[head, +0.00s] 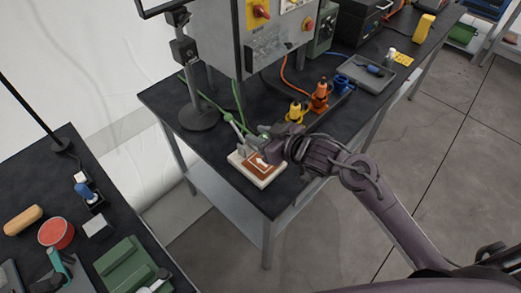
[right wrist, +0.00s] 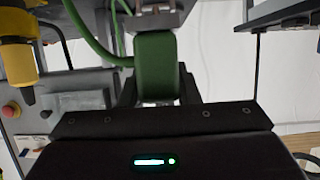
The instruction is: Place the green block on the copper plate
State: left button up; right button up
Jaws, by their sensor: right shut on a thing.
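The copper plate (head: 260,167) has a white arrow on it and sits on a pale base (head: 241,163) near the front corner of the dark workbench. My right gripper (head: 270,146) is over the far right part of the plate and covers some of it. In the right wrist view, the green block (right wrist: 156,62) is between the fingers of my right gripper (right wrist: 158,92), which is shut on it. A grey metal part (right wrist: 158,18) shows at the block's far end; whether they touch is unclear. In the head view the block is mostly hidden. My left gripper is not in view.
A grey lever (head: 230,122) stands at the plate's far left edge. Green cables hang behind it from a grey control box (head: 275,45). Yellow (head: 297,110) and orange (head: 320,97) connectors stand to the right. A second dark table (head: 120,222) is at the left.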

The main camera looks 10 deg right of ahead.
jog(key=shift+f, duration=2.95)
jog(key=shift+f, duration=0.1)
jog(key=shift+f, duration=0.15)
jog(key=o, duration=1.1)
